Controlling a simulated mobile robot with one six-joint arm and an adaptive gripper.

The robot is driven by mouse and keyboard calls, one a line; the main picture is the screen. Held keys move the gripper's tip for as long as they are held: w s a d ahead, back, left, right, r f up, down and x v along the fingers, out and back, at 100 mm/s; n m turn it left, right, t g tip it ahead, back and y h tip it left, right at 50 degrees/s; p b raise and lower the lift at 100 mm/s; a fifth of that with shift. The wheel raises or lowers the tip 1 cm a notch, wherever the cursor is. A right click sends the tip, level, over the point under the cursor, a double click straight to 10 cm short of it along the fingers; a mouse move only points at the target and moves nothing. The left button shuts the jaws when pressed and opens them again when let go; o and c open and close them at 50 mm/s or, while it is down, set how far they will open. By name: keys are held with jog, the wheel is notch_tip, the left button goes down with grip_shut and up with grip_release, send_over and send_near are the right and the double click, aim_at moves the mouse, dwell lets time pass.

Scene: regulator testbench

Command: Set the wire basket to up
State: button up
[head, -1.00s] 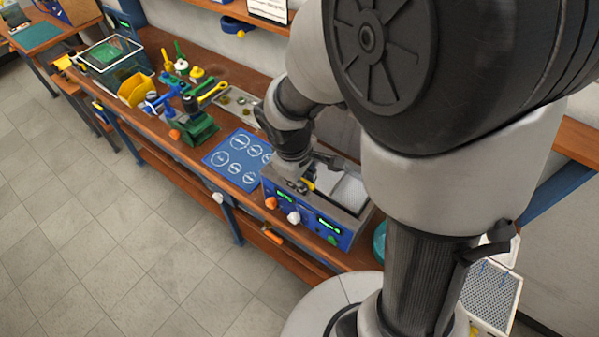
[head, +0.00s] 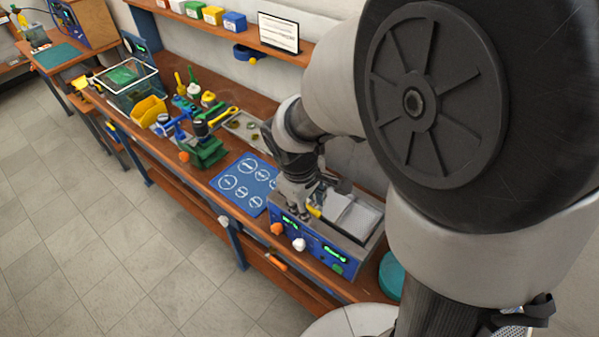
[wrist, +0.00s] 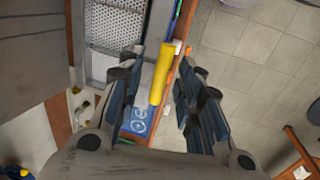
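The wire basket (head: 352,216) sits in the top of a blue-fronted bath unit on the bench; its grey mesh also shows in the wrist view (wrist: 115,38). Its yellow handle (wrist: 162,75) stands out between my fingers in the wrist view, and a bit of it shows in the head view (head: 315,211). My gripper (wrist: 163,58) is open, with one finger on each side of the handle and visible gaps. In the head view my gripper (head: 301,210) is over the left end of the unit and hides part of the basket.
The bath unit (head: 318,248) has knobs and green displays on its front. A blue mat with white circles (head: 245,183) lies left of it. A green-based tool (head: 207,150), yellow bin (head: 149,110) and glass tank (head: 125,82) stand farther left. A shelf (head: 225,30) runs above.

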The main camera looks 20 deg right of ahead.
notch_tip(320, 180, up, 10)
jog(key=s+a, duration=0.1)
jog(key=shift+s+a, duration=0.15)
jog(key=shift+a, duration=0.15)
jog(key=s+d+f+m+t+y+b, duration=0.1)
jog(key=s+f+m+b, duration=0.2)
jog(key=s+b, duration=0.2)
jog(key=s+d+f+m+t+b, duration=0.1)
jog(key=s+f+m+t+b, duration=0.1)
jog(key=s+b, duration=0.4)
jog(key=shift+s+f+m+y+b, duration=0.35)
jog(key=shift+s+f+m, duration=0.55)
jog(key=shift+s+m, duration=0.3)
